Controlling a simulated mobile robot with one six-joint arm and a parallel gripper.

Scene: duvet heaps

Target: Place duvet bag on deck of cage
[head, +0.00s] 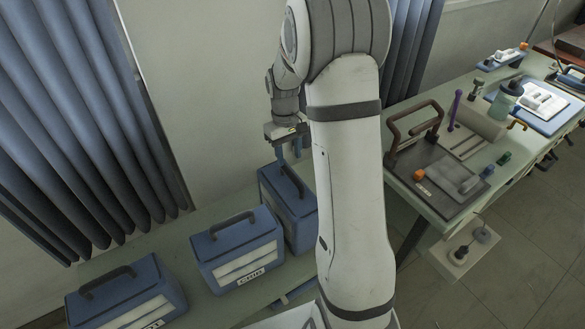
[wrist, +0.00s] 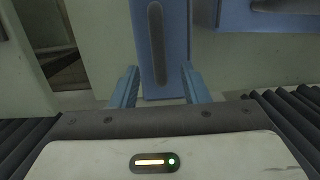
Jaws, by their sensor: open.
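Three blue duvet bags with dark top handles stand on the pale green bench at lower left in the head view. The left bag (head: 128,290) has a partly cut-off label. The middle bag (head: 238,250) is labelled "CRIB". The right bag (head: 305,222) is partly hidden by my arm, and its label is not visible. My gripper (head: 289,156) is open and empty just above the right bag. In the wrist view, my gripper's fingers (wrist: 159,72) stand either side of a blue bag (wrist: 178,40) with a dark handle; contact cannot be told. I cannot clearly identify a cage.
A green bench (head: 425,208) at right carries a dark board (head: 410,180) with brown loop handles, a bottle (head: 505,98) and a blue clipboard (head: 560,112). Grey-blue curtains (head: 75,120) hang at left.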

